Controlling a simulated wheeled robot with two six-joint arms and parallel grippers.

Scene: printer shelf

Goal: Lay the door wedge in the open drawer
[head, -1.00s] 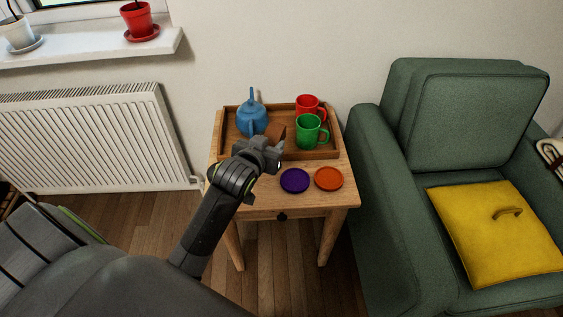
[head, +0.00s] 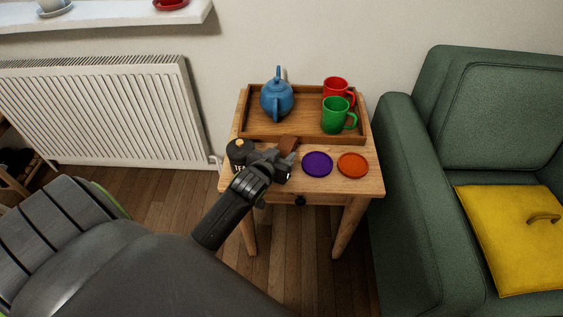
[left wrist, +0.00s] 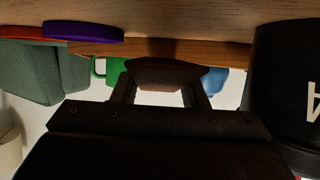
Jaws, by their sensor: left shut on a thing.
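My left gripper (head: 284,161) is shut on a brown door wedge (head: 289,143), holding it over the small wooden table, near the tray's front edge. In the left wrist view the wedge (left wrist: 165,75) sits between the two fingers, with the tabletop along the top of that picture. Whether the wedge touches the table is hard to tell. The drawer (head: 319,200) has a dark knob and lies under the tabletop's front edge. It looks shut; no drawer opening shows. My right gripper is in neither view.
A black tea canister (head: 238,155) stands close left of my gripper. Purple (head: 317,164) and orange (head: 353,165) coasters lie to its right. The wooden tray (head: 306,133) behind holds a blue teapot (head: 277,101), a red mug and a green mug. A green armchair (head: 416,200) stands right.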

